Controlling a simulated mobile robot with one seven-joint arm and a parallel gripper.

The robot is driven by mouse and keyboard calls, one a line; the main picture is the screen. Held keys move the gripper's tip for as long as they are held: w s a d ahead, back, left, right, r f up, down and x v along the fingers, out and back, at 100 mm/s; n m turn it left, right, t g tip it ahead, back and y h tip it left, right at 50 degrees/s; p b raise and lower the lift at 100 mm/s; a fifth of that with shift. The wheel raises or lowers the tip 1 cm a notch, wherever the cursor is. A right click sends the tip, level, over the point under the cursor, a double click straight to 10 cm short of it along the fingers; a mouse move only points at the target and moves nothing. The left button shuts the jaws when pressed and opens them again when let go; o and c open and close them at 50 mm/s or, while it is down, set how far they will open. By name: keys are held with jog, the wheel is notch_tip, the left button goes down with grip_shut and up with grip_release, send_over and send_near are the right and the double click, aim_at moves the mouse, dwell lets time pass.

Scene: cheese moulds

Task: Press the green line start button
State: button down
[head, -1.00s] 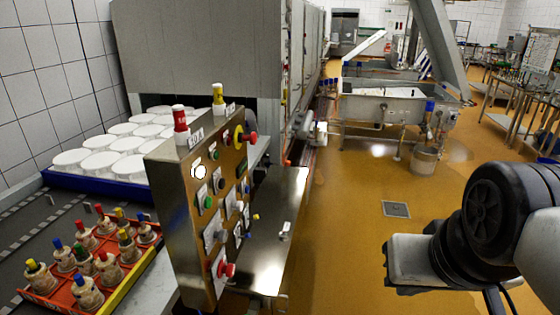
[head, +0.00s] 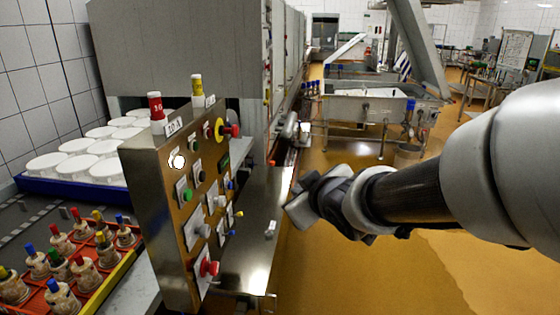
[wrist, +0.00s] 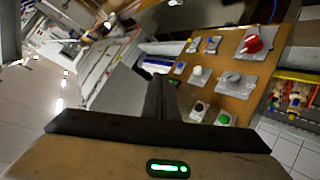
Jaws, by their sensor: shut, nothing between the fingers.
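A green button (head: 187,195) sits on a pale plate on the brown face of the control panel (head: 160,225), near its left edge. A green button (wrist: 222,118) on a plate also shows in the wrist view, right of my fingers. No readable label shows beside it. My gripper (head: 300,207) is to the right of the panel in the head view, apart from it, above the steel surface. In the wrist view my dark fingers (wrist: 160,97) are together and empty, pointing towards the panel.
White moulds in a blue tray (head: 40,185) and an orange crate (head: 85,290) lie left. Open floor lies right.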

aim_at(187, 195)
jog(key=a+f+n+y, duration=0.1)
jog(key=a+n+y, duration=0.1)
jog(key=a, duration=0.4)
jog(key=a+f+n+g+y+b, duration=0.1)
jog(key=a+f+n+y, duration=0.1)
jog(key=a+y, duration=0.2)
jog(key=shift+a+f+n, duration=0.2)
jog(key=shift+a+n, duration=0.1)
jog(key=shift+a, duration=0.9)
jog(key=shift+w, duration=0.15)
jog(key=a+b, duration=0.5)
jog(key=a, duration=0.3)
jog(key=shift+w+a+b, duration=0.3)
jog(key=shift+a, duration=0.1)
jog(key=shift+a+b, duration=0.4)
jog(key=shift+b, duration=0.05)
